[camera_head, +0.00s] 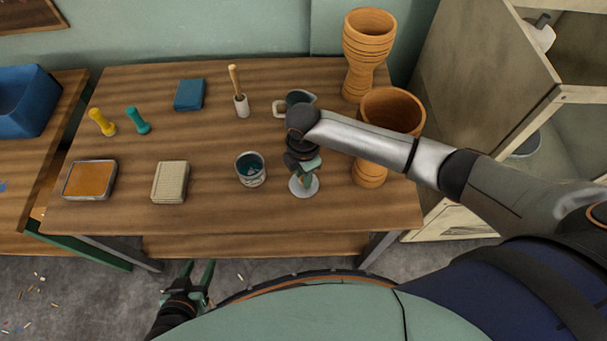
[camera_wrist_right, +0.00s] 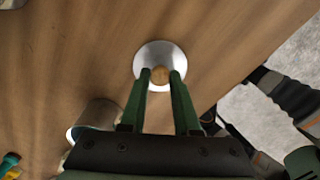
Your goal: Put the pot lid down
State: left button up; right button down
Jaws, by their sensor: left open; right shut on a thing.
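The pot lid (camera_wrist_right: 153,48) is a round silver disc with a wooden knob (camera_wrist_right: 160,75). My right gripper (camera_wrist_right: 161,78) is shut on the knob, one green finger on each side. In the head view the lid (camera_head: 296,189) shows below my right gripper (camera_head: 309,170), near the front of the table. I cannot tell whether its rim touches the wood. My left gripper (camera_head: 200,277) is open and empty, low in front of the table.
Two goblet drums (camera_head: 368,45) stand at the right. Bare wood lies between block and pot.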

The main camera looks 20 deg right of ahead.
jog(key=c, duration=0.6)
grip_release()
jog(key=shift+f, duration=0.1)
jog(key=shift+c, duration=0.2)
notch_tip(320, 180, up, 12)
jog(key=p, duration=0.2)
jog(key=shift+a, duration=0.1)
